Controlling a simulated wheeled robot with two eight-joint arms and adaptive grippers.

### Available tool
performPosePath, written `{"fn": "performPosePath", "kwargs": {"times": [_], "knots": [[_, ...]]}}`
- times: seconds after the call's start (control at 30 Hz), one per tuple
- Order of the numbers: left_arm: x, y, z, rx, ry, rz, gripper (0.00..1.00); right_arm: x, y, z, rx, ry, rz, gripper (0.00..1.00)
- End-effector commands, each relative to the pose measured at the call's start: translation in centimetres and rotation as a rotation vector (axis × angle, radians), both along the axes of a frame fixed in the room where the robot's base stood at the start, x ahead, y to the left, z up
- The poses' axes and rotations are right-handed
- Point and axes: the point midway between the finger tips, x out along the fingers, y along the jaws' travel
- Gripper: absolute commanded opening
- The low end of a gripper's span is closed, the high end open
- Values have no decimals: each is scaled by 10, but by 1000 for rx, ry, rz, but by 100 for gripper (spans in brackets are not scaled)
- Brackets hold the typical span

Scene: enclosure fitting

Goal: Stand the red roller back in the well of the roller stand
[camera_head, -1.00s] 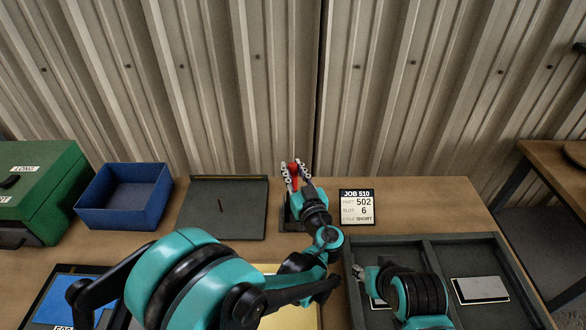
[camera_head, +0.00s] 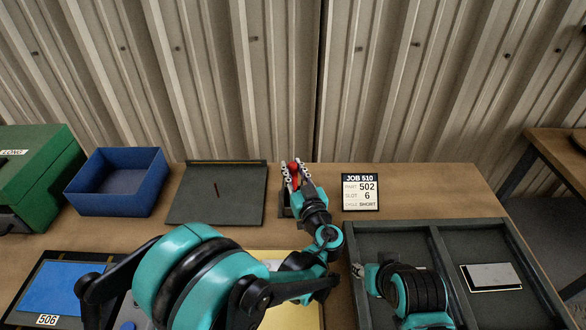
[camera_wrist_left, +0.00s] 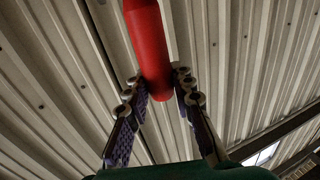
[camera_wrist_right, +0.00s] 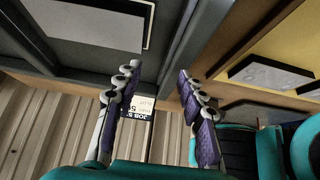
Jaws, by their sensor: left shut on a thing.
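The red roller (camera_head: 293,168) is held between the fingertips of my left gripper (camera_head: 293,176) at the back of the bench. In the left wrist view the roller (camera_wrist_left: 149,50) is a plain red cylinder. Its rounded near end lies between the two fingers. A dark stand (camera_head: 284,206), likely the roller stand, shows partly behind my left gripper; its well is hidden. I cannot tell whether the roller touches it. My right gripper (camera_head: 358,272) is over the left part of the dark tray. In the right wrist view its fingers (camera_wrist_right: 160,80) are apart with nothing between them.
A job card (camera_head: 360,192) reading JOB 510 stands just right of the stand. A dark flat panel (camera_head: 215,200) and a blue box (camera_head: 117,187) are to the left. The dark divided tray (camera_head: 436,245) fills the front right. A corrugated wall rises behind the bench.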

Motion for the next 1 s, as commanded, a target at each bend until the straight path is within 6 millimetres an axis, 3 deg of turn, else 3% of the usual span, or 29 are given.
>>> {"fn": "performPosePath", "kwargs": {"times": [0.27,0.3,0.37,0.4,0.73,1.0], "knots": [[0,0,0,0,-1,0,0,0,0,0,0,0,0,40],[0,0,0,0,-1,0,28,0,0,0,0,0,0,40],[0,0,0,0,-1,0,44,0,0,0,0,0,0,40],[0,0,0,0,-1,0,47,0,0,0,0,0,0,40],[-4,-2,-1,0,0,-1,47,0,0,-1,0,0,0,40],[-44,-16,-2,0,0,-4,47,0,0,-1,0,0,0,40]]}}
